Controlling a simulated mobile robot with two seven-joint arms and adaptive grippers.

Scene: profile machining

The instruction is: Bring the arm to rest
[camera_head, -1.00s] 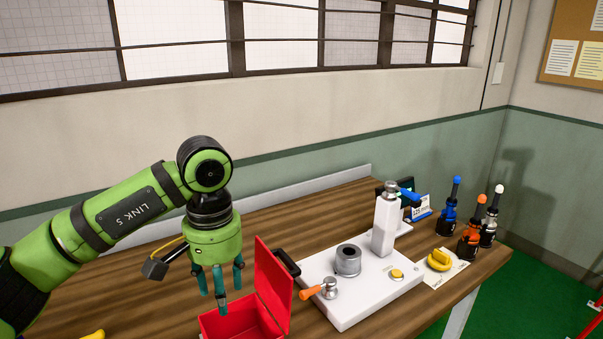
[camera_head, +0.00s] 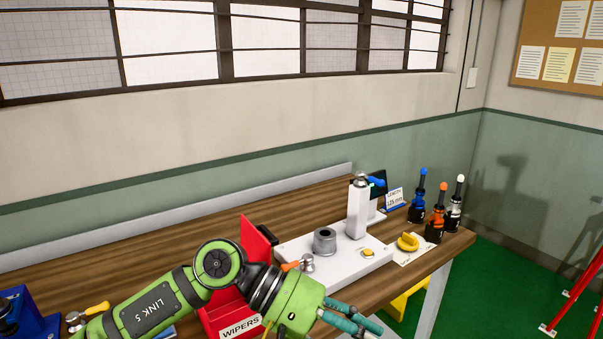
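My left arm is green and comes in from the lower left. Its gripper (camera_head: 362,328) points to the lower right in front of the table's front edge, low in the view. Its teal fingers stand apart with nothing seen between them; part of the finger area is close to the bottom edge. My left arm passes in front of a red box (camera_head: 212,318) labelled WIPERS, whose red lid stands up, and hides part of it. My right gripper is not in view.
A wooden table (camera_head: 130,255) carries a white fixture plate (camera_head: 345,262) with a grey ring (camera_head: 324,240) and a white post (camera_head: 357,212). A blue device (camera_head: 30,312) is at the left. A yellow object (camera_head: 408,300) is below the table.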

